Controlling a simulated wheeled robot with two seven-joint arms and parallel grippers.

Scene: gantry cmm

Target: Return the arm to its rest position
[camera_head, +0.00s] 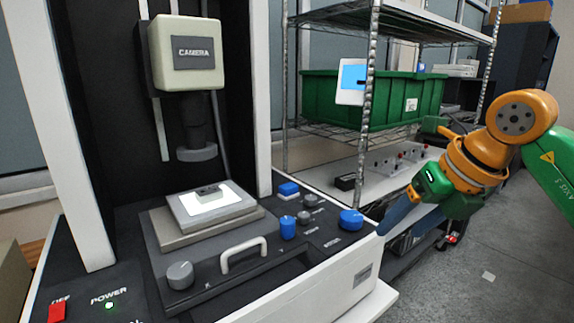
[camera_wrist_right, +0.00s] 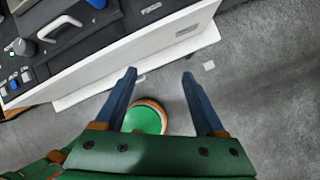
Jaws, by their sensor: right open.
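My right arm comes in from the right in the head view, and its gripper (camera_head: 396,214) hangs beside the front right corner of the measuring machine (camera_head: 345,283). In the right wrist view the two blue fingers of the right gripper (camera_wrist_right: 160,76) stand wide apart. Nothing is between their tips but grey floor and the lower edge of the machine. The fingers do not appear to touch the machine. My left gripper is in neither view.
A small grey part (camera_head: 208,190) lies on the machine's lit stage, under the camera unit (camera_head: 187,55). Blue and grey knobs and a white handle (camera_head: 244,254) stick up from the panel. A wire shelf with a green bin (camera_head: 405,97) stands behind. Open floor (camera_head: 500,250) lies right.

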